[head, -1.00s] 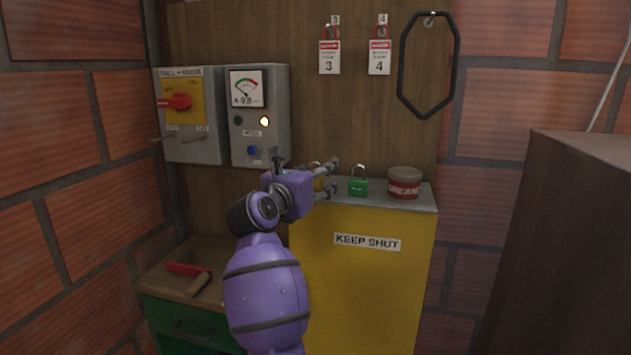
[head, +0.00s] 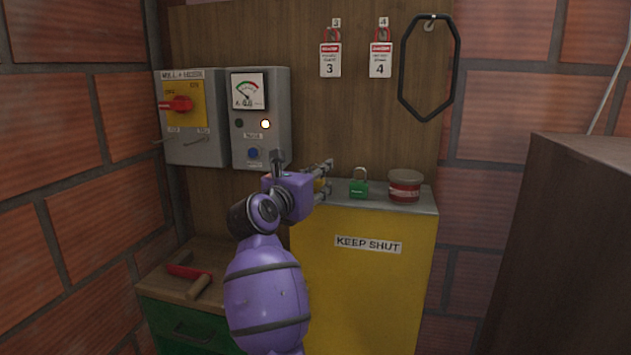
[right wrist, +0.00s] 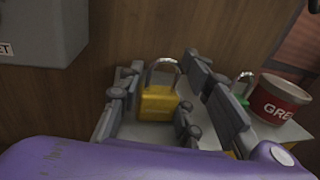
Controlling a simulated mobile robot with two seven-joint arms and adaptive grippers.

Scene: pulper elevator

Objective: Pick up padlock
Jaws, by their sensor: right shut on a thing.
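A yellow padlock (right wrist: 158,102) with a silver shackle stands upright on the cabinet top, between the fingers of my right gripper (right wrist: 160,103) in the right wrist view. In the head view only a small yellow bit of it (head: 318,185) shows behind my right gripper (head: 326,180). The gripper is shut on the padlock. A green padlock (head: 358,188) stands just right of the fingers in the head view; it also shows partly behind a finger in the right wrist view (right wrist: 243,90). My left gripper is not in view.
A red grease tin (head: 404,187) stands on the yellow cabinet (head: 370,290), right of the green padlock. A grey switch box (head: 195,145) and meter box (head: 275,95) hang on the wooden back board. Two tags and a black ring (head: 402,75) hang above.

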